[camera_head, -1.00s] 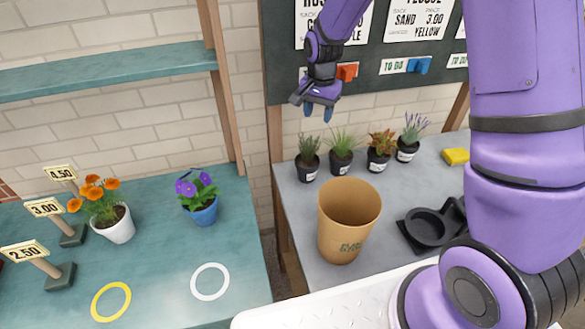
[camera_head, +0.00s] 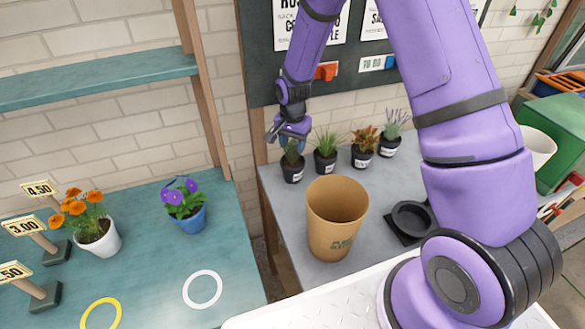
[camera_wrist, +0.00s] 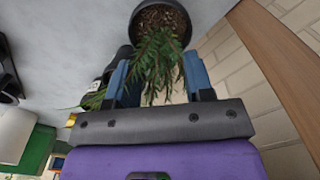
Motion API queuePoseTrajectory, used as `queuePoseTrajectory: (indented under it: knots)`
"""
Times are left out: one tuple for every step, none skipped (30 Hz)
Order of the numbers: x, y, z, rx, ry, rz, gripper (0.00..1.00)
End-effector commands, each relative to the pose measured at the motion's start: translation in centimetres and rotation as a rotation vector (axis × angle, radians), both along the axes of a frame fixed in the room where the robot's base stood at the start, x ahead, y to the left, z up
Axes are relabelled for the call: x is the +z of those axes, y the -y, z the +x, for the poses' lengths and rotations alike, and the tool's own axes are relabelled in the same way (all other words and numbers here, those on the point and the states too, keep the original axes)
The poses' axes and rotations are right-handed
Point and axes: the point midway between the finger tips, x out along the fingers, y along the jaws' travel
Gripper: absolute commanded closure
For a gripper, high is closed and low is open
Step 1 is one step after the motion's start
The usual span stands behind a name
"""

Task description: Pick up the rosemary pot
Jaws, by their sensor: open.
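The rosemary pot (camera_head: 292,175) is a small black pot with a pale label and dark green, needle-leaved foliage. It stands upright at the left end of a row of potted plants on the grey table. My gripper (camera_head: 291,140) is right above it, pointing down, with the fingers around the top of the foliage. In the wrist view the rosemary pot (camera_wrist: 186,22) shows its soil from above, and its sprigs reach between the two blue fingers of my gripper (camera_wrist: 160,78). The fingers are apart, and the pot is beyond their tips. Contact with the leaves cannot be told.
A grassy pot (camera_head: 325,160) stands close on the right, followed by a reddish plant (camera_head: 362,158) and a lavender-like plant (camera_head: 388,147). A brown paper bin (camera_head: 336,225) stands in front. A wooden post (camera_head: 252,160) and brick wall are close behind and left.

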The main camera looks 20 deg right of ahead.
Motion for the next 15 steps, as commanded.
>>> queuePoseTrajectory:
  knots:
    - [-0.8,0.0,0.0,-0.001,-0.003,0.000,0.52]
    - [-1.2,0.0,0.0,-0.001,-0.003,0.000,0.52]
    - [-1.5,0.0,0.0,-0.002,-0.001,0.000,0.52]
    - [-1.8,0.0,0.0,-0.001,-0.001,0.001,0.52]
    - [-2.0,0.0,0.0,-0.001,-0.001,0.000,0.52]
    - [-2.2,0.0,0.0,-0.001,-0.001,0.000,0.52]
    - [-2.3,0.0,0.0,0.000,-0.001,0.000,0.52]
    - [-2.3,0.0,0.0,0.000,-0.001,0.001,0.52]
    - [-2.3,0.0,0.0,0.000,-0.001,0.001,0.52]
    - [-2.3,0.0,0.0,0.000,0.000,0.000,0.52]
    - [-2.3,0.0,0.0,0.000,0.000,0.000,0.52]
    - [-2.3,0.0,0.0,0.000,0.000,0.000,0.52]
    - [-2.3,0.0,0.0,0.000,0.000,0.000,0.52]
    - [-2.3,0.0,0.0,0.000,0.000,0.000,0.55]
    - [-2.3,0.0,0.0,0.000,0.000,0.000,0.64]
